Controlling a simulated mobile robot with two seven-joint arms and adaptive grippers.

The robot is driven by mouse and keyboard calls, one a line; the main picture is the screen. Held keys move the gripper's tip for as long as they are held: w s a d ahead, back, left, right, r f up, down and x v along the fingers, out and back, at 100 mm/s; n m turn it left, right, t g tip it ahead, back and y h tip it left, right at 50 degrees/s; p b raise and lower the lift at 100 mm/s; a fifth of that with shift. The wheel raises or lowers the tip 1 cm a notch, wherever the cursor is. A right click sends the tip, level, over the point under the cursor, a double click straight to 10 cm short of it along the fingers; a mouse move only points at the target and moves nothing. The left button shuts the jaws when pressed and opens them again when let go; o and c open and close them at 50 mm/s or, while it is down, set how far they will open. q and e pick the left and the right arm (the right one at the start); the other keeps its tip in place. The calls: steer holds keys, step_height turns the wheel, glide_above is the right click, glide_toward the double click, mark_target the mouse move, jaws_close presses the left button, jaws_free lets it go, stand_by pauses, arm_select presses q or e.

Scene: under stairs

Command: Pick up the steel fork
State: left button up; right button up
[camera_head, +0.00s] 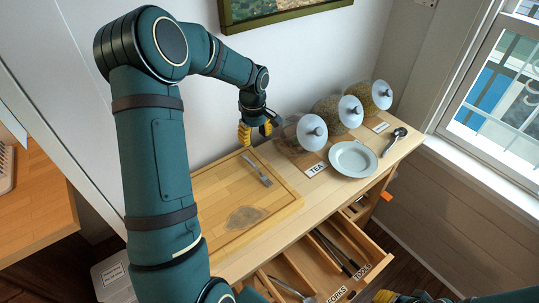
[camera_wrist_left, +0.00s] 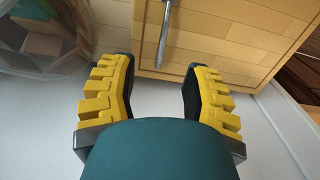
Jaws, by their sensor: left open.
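A steel piece of cutlery, which looks like the fork (camera_head: 257,171), lies on the wooden cutting board (camera_head: 205,190) on the counter. In the left wrist view, its thin metal handle (camera_wrist_left: 164,32) points toward my left gripper. My left gripper (camera_head: 255,133) is open and empty at the wall-side end of the board. Its yellow fingers (camera_wrist_left: 160,72) straddle the line of the handle but do not touch it. My right gripper (camera_head: 405,297) only partly shows at the bottom edge; its jaw state is unclear.
A plate (camera_head: 353,158) and a dark ladle (camera_head: 394,141) lie further right. Open drawers below are labelled FORKS (camera_head: 337,295) and TOOLS, with utensils inside. The wall is right behind the board.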

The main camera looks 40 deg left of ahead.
mark_target(255, 166)
arm_select(q)
step_height(255, 166, down, 8)
steer(key=shift+f, duration=0.15)
steer(key=f, duration=0.2)
steer(key=s+f, duration=0.1)
steer(key=f, duration=0.1)
steer(key=shift+a+f+p, duration=0.1)
steer(key=shift+f+p, duration=0.25)
steer(key=shift+w+f, duration=0.1)
steer(key=shift+f, duration=0.25)
jaws_close()
